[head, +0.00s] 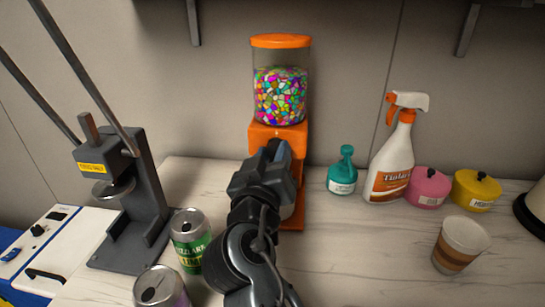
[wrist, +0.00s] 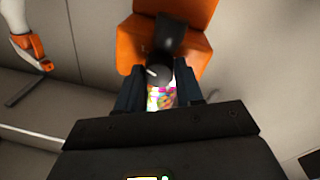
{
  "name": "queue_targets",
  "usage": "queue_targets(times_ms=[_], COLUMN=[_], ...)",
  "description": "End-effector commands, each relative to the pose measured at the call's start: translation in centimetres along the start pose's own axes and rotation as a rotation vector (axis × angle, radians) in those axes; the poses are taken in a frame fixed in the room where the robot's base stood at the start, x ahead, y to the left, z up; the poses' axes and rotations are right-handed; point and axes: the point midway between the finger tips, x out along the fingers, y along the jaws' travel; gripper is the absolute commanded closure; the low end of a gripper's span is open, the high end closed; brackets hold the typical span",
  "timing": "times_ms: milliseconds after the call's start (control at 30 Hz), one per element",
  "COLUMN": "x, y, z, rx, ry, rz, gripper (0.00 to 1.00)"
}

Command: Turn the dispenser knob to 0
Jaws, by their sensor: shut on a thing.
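The candy dispenser (head: 264,132) stands against the back wall, with an orange lid, a clear jar of coloured candies and an orange body. My gripper (head: 278,155) is in front of its body and hides the knob in the head view. In the wrist view, the dark round knob (wrist: 160,74) with a short white mark sits in front of the orange body (wrist: 192,48). The fingers of my gripper (wrist: 160,86) are shut on the knob, one on either side. Coloured candies show just below the knob between the fingers. I cannot read any numbers around the knob.
A teal bottle (head: 343,172), a spray bottle (head: 391,160), pink (head: 428,188) and yellow (head: 476,191) containers and a paper cup (head: 460,246) stand right. Cans (head: 190,240) stand close left of my arm, beside a grey press (head: 150,205). The counter's front right is clear.

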Motion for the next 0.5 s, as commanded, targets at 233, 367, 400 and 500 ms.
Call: queue_targets(times_ms=[233, 367, 400, 500], x=[-0.05, -0.05, -0.05, -0.05], y=[-0.05, -0.05, -0.05, -0.06], z=[0.06, 0.07, 0.06, 0.06], rx=[-0.055, -0.061, -0.062, -0.061], ry=[0.004, 0.005, 0.005, 0.005], rz=[-0.002, -0.002, -0.002, -0.002], gripper=[0.94, 0.94, 0.94, 0.94])
